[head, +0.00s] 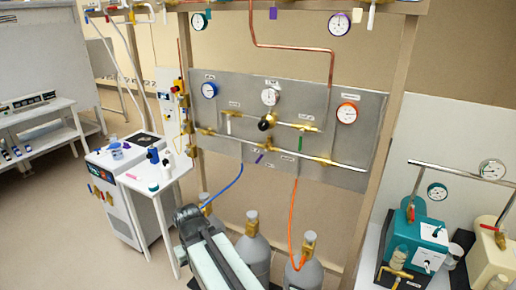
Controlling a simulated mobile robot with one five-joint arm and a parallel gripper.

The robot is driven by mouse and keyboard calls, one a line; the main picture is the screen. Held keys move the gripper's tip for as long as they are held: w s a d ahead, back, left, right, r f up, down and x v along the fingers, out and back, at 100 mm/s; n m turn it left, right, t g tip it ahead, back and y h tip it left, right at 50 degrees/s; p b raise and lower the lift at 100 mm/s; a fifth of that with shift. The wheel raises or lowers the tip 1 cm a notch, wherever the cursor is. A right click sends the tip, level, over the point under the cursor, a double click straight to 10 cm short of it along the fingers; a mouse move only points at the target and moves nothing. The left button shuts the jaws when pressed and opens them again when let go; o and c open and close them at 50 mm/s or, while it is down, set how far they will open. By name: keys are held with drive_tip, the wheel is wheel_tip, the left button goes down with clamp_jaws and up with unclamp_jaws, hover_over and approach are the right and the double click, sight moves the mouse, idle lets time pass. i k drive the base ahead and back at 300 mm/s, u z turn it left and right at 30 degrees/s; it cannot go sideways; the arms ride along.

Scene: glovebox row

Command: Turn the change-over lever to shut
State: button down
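A grey metal gas panel (225,92) stands upright ahead of me. Small levers sit on its brass and steel pipework: a white one (229,125) on the left, a green one (300,143) right of centre and a purple one (259,158) low in the middle. The white and green levers hang roughly upright; the purple one is slanted. The labels are too small to read, so I cannot tell which is the change-over lever. A black knob (264,125) sits at the centre under a white gauge (270,97). My arm shows at the bottom, below the panel; my gripper cannot be made out.
Grey gas cylinders (253,250) with brass valves stand below the panel. A blue hose (228,186) and an orange hose (292,215) run down to them. A white cart (150,190) is at left. A teal pump unit (420,238) sits on a bench at right.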

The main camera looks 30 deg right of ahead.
sight(261, 157)
drive_tip(key=u, duration=0.15)
drive_tip(key=i, duration=1.4)
drive_tip(key=u, duration=0.7)
